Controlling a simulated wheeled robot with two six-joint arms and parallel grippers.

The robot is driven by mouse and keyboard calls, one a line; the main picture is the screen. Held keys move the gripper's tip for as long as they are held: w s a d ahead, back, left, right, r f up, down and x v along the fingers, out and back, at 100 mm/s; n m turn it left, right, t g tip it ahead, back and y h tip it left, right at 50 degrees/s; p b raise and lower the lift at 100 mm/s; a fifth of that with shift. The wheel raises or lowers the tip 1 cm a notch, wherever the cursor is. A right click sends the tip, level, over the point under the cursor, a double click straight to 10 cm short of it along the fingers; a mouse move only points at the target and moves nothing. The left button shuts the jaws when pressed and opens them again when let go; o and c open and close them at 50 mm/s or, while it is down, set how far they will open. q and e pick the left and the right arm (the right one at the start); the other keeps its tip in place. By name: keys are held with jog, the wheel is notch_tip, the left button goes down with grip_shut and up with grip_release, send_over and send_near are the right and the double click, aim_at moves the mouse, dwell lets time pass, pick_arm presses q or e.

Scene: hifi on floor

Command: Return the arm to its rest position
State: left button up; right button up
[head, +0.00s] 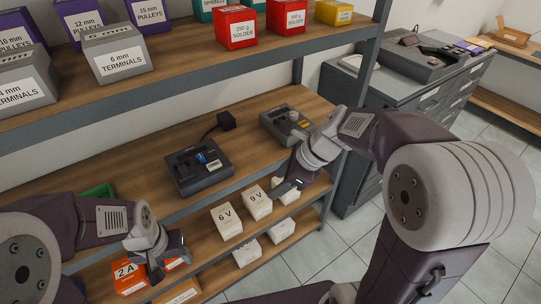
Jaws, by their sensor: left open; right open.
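My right arm reaches in from the right, and its gripper (287,187) hangs at the front edge of the middle shelf, close to the white boxes below. My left arm comes in from the left, and its gripper (165,268) is low, in front of the lower shelf beside an orange box marked 2 A (130,278). Both grippers are open, and I see nothing held in either. The fingertips are small and partly hidden by the gripper bodies.
The middle shelf holds a dark device (198,167) and a second device (288,122). White boxes marked 6 V (226,222) and 9 V (256,203) stand below. Labelled boxes fill the top shelf (200,88). A grey drawer cabinet (400,110) stands right; tiled floor (330,250) is clear.

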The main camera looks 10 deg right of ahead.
jog(key=s+d+f+n+g+h+p, duration=0.1)
jog(key=s+d+f+n+h, duration=0.1)
jog(key=n, duration=0.9)
jog(key=s+d+f+n+g+h+p, duration=0.1)
jog(key=s+d+f+n+h, duration=0.1)
jog(key=s+d+f+n, duration=0.2)
jog(key=s+f+n, duration=0.3)
jog(key=s+n, duration=0.1)
jog(key=n, duration=0.4)
jog(key=shift+s+h, duration=0.25)
jog(key=shift+h, duration=0.15)
